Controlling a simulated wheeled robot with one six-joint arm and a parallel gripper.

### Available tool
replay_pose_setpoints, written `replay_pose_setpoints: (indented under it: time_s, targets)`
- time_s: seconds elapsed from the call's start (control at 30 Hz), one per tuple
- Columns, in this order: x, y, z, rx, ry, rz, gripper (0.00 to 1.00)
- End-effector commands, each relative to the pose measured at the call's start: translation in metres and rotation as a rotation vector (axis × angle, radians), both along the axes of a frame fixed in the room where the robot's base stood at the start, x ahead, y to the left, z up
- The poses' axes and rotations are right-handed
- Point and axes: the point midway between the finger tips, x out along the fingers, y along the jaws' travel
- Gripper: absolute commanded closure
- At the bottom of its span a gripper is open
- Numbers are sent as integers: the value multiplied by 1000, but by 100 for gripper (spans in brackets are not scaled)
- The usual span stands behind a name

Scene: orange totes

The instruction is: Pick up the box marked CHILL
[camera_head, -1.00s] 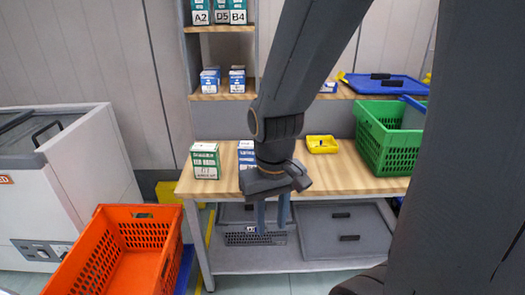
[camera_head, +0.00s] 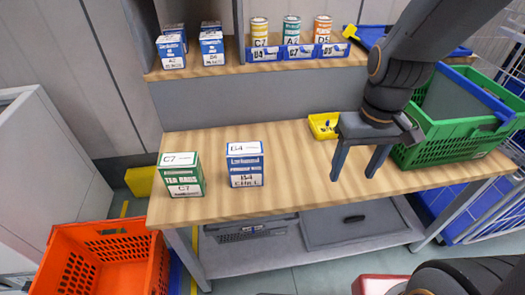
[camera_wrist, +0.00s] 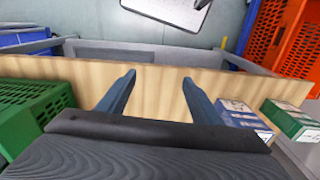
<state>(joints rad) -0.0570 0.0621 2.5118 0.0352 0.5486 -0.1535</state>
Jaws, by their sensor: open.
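The blue and white box marked B4 CHILL (camera_head: 245,166) stands upright on the wooden table, left of my gripper in the head view. My gripper (camera_head: 353,176) is open and empty, with its two fingers pointing down over the table's right half. It is well apart from the box. In the wrist view, the fingers (camera_wrist: 158,88) are spread over bare wood. A blue and white box (camera_wrist: 240,118) at their right there appears to be the CHILL box, partly cut off by my gripper.
A green box marked C7 (camera_head: 181,175) stands left of the CHILL box. A yellow tray (camera_head: 323,126) and a green crate (camera_head: 440,148) are at the right. A shelf (camera_head: 225,68) with boxes and cans runs behind. An orange tote (camera_head: 100,262) is at lower left.

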Motion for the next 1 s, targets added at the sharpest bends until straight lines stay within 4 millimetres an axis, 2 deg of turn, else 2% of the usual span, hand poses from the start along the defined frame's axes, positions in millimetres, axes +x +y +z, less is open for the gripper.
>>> replay_pose_setpoints:
  time_s: [0.17, 0.3, 0.4, 0.5, 0.6, 0.7, 1.0]
  targets:
    - [38, 66, 11, 34, -10, 453, 41]
    - [62, 131, 11, 64, -32, 863, 41]
    - [71, 175, 8, 81, -51, 1119, 41]
    - [74, 209, 4, 93, -70, 1308, 41]
    - [75, 231, 0, 100, -84, 1434, 41]
    - [75, 245, -2, 105, -92, 1509, 41]
    - [74, 254, -23, 108, -94, 1549, 41]
